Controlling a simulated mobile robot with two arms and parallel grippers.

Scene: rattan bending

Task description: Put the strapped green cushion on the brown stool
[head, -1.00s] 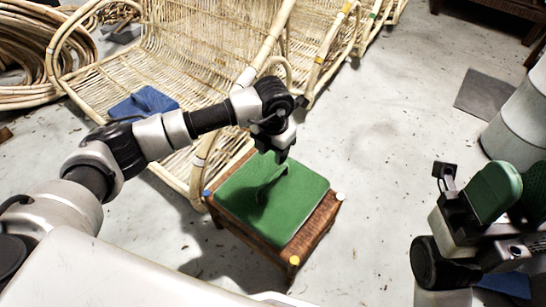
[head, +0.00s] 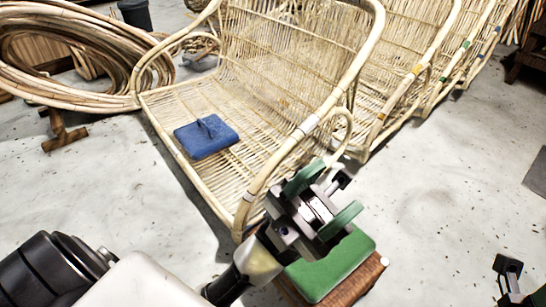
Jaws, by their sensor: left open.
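The green cushion (head: 338,272) lies flat on top of the brown stool (head: 371,279). My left gripper (head: 322,199) is open and empty, its two green finger pads spread apart. It hangs above the cushion's far side and covers part of it in the head view, including the place of the strap. My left forearm hides the stool's left side. My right gripper (head: 509,277) shows only in part at the lower right edge, away from the stool, and its fingers are mostly cut off.
A rattan chair (head: 255,110) stands just behind the stool, with a blue strapped cushion (head: 206,138) on its seat. More rattan chairs (head: 400,60) stand at the back right. Rattan coils (head: 85,98) lie at the left. The floor right of the stool is clear.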

